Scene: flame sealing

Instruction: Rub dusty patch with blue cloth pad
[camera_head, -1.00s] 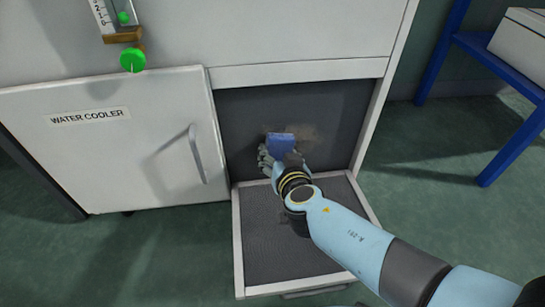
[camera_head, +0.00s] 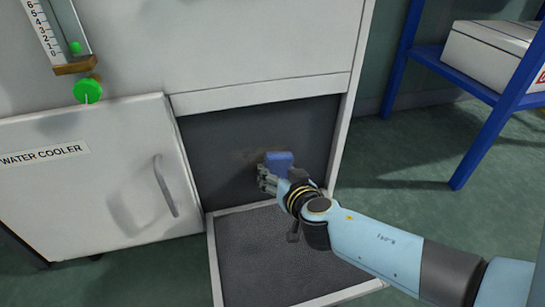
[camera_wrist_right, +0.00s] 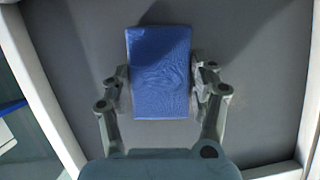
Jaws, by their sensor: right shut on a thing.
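The blue cloth pad (camera_head: 279,161) is held in my right gripper (camera_head: 267,178) at the dark grey back panel inside the open compartment. In the right wrist view the pad (camera_wrist_right: 160,70) sits between the two fingers of the right gripper (camera_wrist_right: 160,88), which are shut on its sides. The pad's flat face lies over the panel; I cannot tell for sure that it touches. My left gripper is out of view.
The compartment's flap (camera_head: 262,262) lies folded down in front, below my arm. A white door labelled water cooler (camera_head: 85,175) with a handle is at left. A green knob (camera_head: 88,91) is above it. A blue shelf (camera_head: 480,120) with a white box (camera_head: 500,55) stands right.

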